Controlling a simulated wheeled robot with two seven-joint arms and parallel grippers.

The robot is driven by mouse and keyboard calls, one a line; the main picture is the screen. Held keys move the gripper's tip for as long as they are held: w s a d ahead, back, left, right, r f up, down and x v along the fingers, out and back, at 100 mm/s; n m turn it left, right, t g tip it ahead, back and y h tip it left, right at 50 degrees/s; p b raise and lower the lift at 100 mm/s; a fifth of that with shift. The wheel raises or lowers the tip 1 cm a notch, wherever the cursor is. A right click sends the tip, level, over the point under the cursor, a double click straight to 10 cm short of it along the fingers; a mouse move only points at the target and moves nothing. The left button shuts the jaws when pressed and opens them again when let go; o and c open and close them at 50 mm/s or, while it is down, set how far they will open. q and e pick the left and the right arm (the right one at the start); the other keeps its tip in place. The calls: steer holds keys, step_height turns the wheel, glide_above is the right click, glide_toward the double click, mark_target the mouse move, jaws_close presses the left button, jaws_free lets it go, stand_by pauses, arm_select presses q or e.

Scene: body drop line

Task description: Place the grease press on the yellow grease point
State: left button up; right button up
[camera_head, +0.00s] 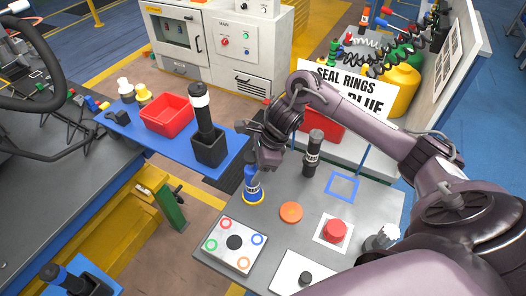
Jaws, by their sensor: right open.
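A blue cylinder with a dark top and a pale label, which looks like the grease press (252,182), stands upright on the grey table. Yellow shows around its base, which looks like the yellow grease point (253,202); the press covers most of it. My right gripper (268,163) is open, just above and to the right of the press's top. It partly overlaps the press in the picture, so I cannot tell whether they touch. My left gripper is not in view.
A dark labelled cylinder (312,152) stands right of the gripper, near a blue square outline (342,186). An orange disc (291,212), a red button (334,231) and a plate with coloured rings (229,246) lie in front. A blue shelf with a red bin (167,116) is left.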

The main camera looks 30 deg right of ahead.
steer(key=v, duration=1.1)
steer(key=shift+r+p, duration=0.3)
steer(key=shift+d, duration=0.1)
